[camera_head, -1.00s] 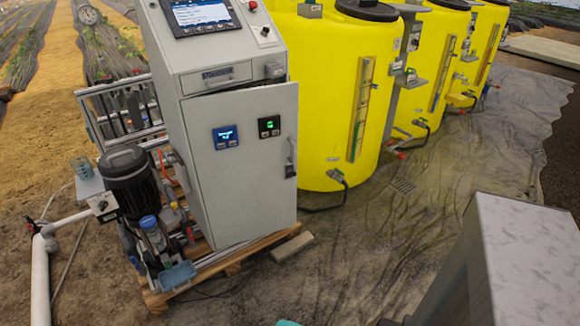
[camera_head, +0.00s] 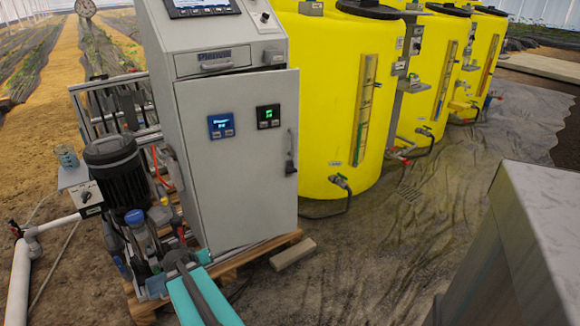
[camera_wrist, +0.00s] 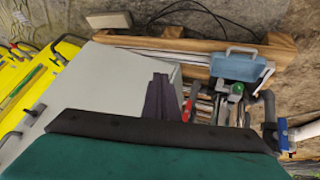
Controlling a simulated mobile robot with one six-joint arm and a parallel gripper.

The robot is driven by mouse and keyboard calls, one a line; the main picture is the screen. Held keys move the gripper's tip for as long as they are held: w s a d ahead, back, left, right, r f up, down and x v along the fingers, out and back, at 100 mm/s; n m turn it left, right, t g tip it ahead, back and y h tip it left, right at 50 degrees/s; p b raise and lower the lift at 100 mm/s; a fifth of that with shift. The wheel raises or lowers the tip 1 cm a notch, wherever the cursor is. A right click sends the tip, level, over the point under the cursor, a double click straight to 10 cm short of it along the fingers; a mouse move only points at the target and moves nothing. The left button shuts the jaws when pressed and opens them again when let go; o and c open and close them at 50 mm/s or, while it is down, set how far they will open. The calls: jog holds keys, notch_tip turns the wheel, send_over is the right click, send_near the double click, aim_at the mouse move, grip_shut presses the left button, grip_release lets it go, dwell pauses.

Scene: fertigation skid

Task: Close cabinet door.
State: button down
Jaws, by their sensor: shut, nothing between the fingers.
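The cabinet door (camera_head: 240,165) is a pale grey panel with two small displays and a dark handle (camera_head: 290,155) near its right edge. A dark gap shows along its top, and its right edge stands out past the cabinet body (camera_head: 218,45), so it looks slightly ajar. In the wrist view, my gripper (camera_wrist: 163,85) shows as dark fingers, shut and empty, in front of a pale grey cabinet panel (camera_wrist: 115,80). I cannot tell whether they touch it. In the head view, my teal arm reaches in from the bottom, low in front of the cabinet.
A black pump motor (camera_head: 112,165) and pipework stand left of the cabinet. The cabinet rests on a wooden pallet (camera_head: 255,250), with a loose block (camera_head: 292,254) beside it. Yellow tanks (camera_head: 325,110) stand behind at right. A grey box (camera_head: 530,250) fills the lower right. Floor between is clear.

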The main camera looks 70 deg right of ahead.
aim_at(292, 150)
jog(key=s+d+r+m+h+b, duration=0.25)
jog(key=d+r+b, duration=0.2)
jog(key=d, duration=0.65)
jog(key=s+d+r+m+h+b, duration=0.2)
jog(key=s+d+r+h+b, duration=0.2)
jog(key=s+d+r, duration=0.4)
jog(key=s+d+r+m+h+b, duration=0.2)
jog(key=s+d+r+h+b, duration=0.2)
jog(key=s+d+r+b, duration=0.3)
jog(key=d+r, duration=0.4)
jog(key=r, duration=0.1)
jog(key=shift+s+d+r+t+b, duration=0.3)
jog(key=shift+s+d+r+t, duration=0.05)
jog(key=shift+s+d+t, duration=0.05)
jog(key=shift+d, duration=0.15)
jog(key=shift+w+d+f+b, duration=0.1)
jog(key=shift+w+d, duration=0.3)
jog(key=shift+d, duration=1.85)
jog(key=shift+w+d+b, duration=0.15)
jog(key=shift+w+d, duration=0.25)
jog(key=shift+d, duration=1.85)
jog(key=shift+w+d+f+b, duration=0.1)
jog(key=shift+w+d, duration=0.3)
jog(key=shift+d, duration=1.85)
